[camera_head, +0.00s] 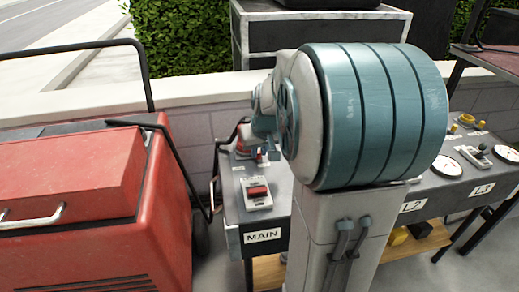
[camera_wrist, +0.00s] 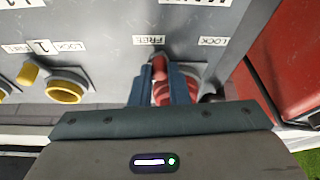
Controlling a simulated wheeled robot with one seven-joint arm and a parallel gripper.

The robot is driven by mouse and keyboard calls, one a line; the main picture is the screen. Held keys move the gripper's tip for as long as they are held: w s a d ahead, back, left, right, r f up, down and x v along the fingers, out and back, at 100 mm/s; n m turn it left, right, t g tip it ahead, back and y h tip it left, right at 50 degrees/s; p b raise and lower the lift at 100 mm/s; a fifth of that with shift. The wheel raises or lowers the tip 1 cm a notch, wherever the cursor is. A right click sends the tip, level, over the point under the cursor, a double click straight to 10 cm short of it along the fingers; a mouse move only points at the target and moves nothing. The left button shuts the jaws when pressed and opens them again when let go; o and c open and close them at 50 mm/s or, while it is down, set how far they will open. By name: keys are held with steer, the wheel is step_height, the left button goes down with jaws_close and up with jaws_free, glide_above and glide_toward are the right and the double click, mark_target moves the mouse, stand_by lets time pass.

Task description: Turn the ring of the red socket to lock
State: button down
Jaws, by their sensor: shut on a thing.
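The red socket (camera_wrist: 188,88) is on the grey panel, partly hidden behind my fingers in the wrist view. A red lug of its ring (camera_wrist: 159,68) stands between the fingers and points near the FREE label (camera_wrist: 149,40). The LOCK label (camera_wrist: 213,41) is farther right. My gripper (camera_wrist: 159,84) is shut on this lug, one blue-grey finger on each side. In the head view the red socket (camera_head: 243,140) shows at the back of the MAIN table, left of my arm, which hides much of the gripper.
A yellow socket (camera_wrist: 67,86) is left of the red one. A switch box with a red rocker (camera_head: 258,194) stands on the MAIN table. A red machine (camera_head: 75,195) with black bars stands close at left. A low wall (camera_head: 190,95) runs behind.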

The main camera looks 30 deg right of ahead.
steer(key=shift+a, duration=0.15)
steer(key=shift+a+m+h, duration=0.5)
steer(key=shift+a+m, duration=0.1)
steer(key=shift+m, duration=0.6)
steer(key=a+m, duration=0.1)
steer(key=m+h+b, duration=0.1)
steer(key=m, duration=0.1)
steer(key=shift+w+a+f+g, duration=0.15)
steer(key=shift+w+a+g, duration=0.05)
steer(key=shift+a+g, duration=0.15)
steer(key=shift+w+a+m+g+h+b, duration=0.2)
steer(key=shift+a+m+b, duration=0.15)
steer(key=shift+m, duration=0.2)
steer(key=shift+w+a+m+g+h+b, duration=0.1)
steer(key=shift+a+m+h+b, duration=0.1)
steer(key=shift+m+b, duration=0.3)
steer(key=shift+w+a+m+g+h+b, duration=0.35)
steer(key=shift+a+m, duration=0.2)
steer(key=shift+m, duration=0.7)
steer(key=c, duration=1.4)
jaws_free()
